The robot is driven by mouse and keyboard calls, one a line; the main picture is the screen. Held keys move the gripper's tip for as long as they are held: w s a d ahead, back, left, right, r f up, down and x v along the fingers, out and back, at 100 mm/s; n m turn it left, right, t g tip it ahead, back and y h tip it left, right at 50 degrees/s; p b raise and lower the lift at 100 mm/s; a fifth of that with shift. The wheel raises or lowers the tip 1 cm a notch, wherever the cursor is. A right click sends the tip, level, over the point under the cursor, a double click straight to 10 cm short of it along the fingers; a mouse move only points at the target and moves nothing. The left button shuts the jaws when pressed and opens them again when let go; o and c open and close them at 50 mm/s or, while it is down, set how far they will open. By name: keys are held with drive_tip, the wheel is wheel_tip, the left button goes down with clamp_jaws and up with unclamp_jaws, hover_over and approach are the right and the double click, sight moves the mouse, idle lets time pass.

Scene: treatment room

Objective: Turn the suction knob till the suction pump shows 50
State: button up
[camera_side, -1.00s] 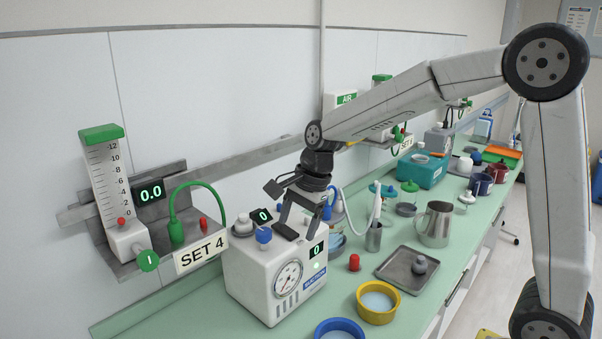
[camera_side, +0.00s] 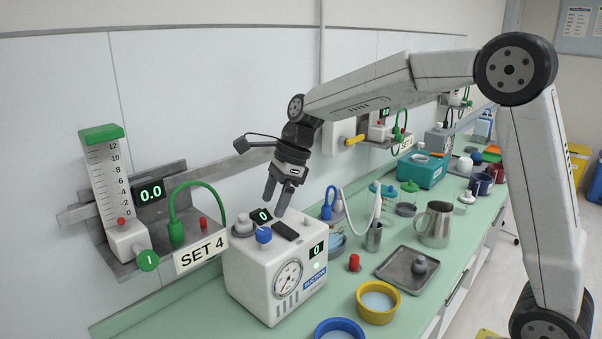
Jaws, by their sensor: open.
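The white suction pump (camera_side: 252,277) stands on the green counter, with a round gauge (camera_side: 288,279) and a lit front display (camera_side: 317,250) reading 0. On its top are a grey knob (camera_side: 243,224) at the back left, a small display (camera_side: 262,215) reading 0, a blue knob-like part (camera_side: 264,235) and a dark flat pad (camera_side: 286,230). I cannot tell for sure which part is the suction knob. My gripper (camera_side: 277,201) is open and empty, fingers pointing down, just above or behind the small top display. It appears to hold nothing.
A wall flowmeter (camera_side: 109,175) reading 0.0, with a green hose (camera_side: 188,188), is left of the pump. A red cap (camera_side: 354,262), yellow bowl (camera_side: 378,301), blue bowl (camera_side: 339,329), metal tray (camera_side: 391,273) and steel jug (camera_side: 436,225) stand to the right and front.

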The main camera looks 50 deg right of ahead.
sight(263, 230)
drive_tip(key=shift+x, duration=3.25)
clamp_jaws()
